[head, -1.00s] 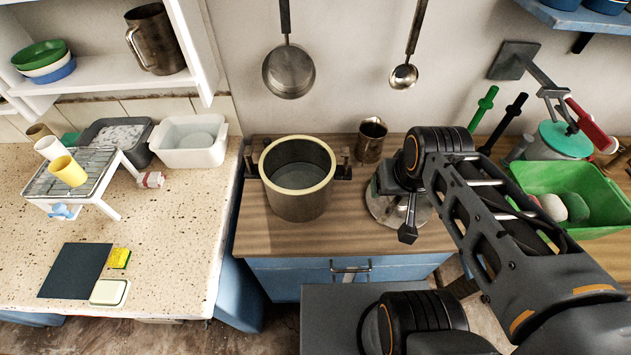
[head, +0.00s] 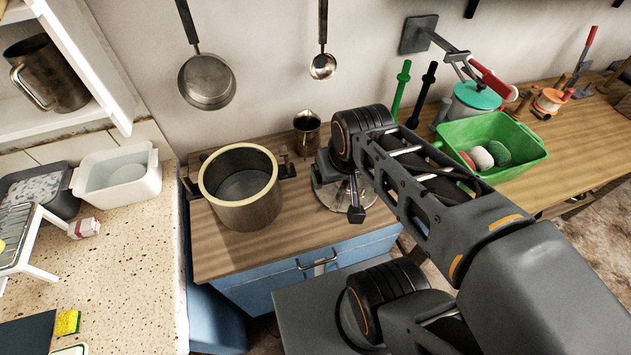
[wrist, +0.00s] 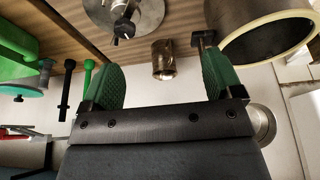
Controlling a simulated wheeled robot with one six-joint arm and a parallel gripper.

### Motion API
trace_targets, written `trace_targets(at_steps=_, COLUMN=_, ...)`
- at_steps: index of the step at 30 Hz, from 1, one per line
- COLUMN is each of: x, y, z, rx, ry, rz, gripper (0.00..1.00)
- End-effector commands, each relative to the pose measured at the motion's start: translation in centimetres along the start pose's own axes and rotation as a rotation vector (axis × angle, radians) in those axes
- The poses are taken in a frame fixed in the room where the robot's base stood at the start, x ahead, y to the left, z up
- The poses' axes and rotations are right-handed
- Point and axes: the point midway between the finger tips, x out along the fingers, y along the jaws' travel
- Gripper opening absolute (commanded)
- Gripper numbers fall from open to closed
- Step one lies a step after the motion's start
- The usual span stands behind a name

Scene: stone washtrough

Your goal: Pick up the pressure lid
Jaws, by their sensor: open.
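The pressure lid (head: 337,198) is a round grey metal disc lying on the wooden counter, right of a pot. My arm hides part of it in the head view. In the wrist view the lid (wrist: 148,17) is at the top edge, partly cut off, with a dark fitting at its middle. My gripper (wrist: 162,82) is open and empty, its two green-padded fingers wide apart. The lid lies outside the jaws in that view. In the head view my arm largely hides the gripper.
The open pot (head: 240,213) with a pale rim stands left of the lid, and a metal mug (head: 307,132) stands behind it. A green tub (head: 497,128) with sponges is at the right. A pan (head: 207,80) and a ladle (head: 323,66) hang on the wall.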

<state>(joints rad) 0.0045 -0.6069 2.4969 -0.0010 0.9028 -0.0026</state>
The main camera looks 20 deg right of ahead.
Motion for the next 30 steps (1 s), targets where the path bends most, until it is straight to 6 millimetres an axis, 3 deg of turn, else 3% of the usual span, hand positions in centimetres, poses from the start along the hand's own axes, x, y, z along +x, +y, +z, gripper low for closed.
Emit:
trace_targets(at_steps=5, x=2.7, y=1.4, z=-0.1, rx=0.053, ry=-0.1, rz=0.016, gripper=0.86)
trace_targets(at_steps=8, x=4.5, y=2.9, z=-1.5, rx=0.059, ry=-0.17, rz=0.023, gripper=0.86)
trace_targets(at_steps=10, x=6.1, y=4.1, z=-2.7, rx=-0.043, ry=-0.224, rz=0.012, gripper=0.86)
trace_targets(at_steps=16, x=9.7, y=7.3, z=-5.8, rx=-0.554, ry=-0.317, rz=-0.086, gripper=0.86)
trace_targets(at_steps=21, x=11.6, y=9.1, z=-7.9, rx=-1.039, ry=-0.324, rz=-0.194, gripper=0.86)
trace_targets(at_steps=30, x=11.1, y=9.8, z=-10.3, rx=-1.712, ry=-0.253, rz=-0.298, gripper=0.86)
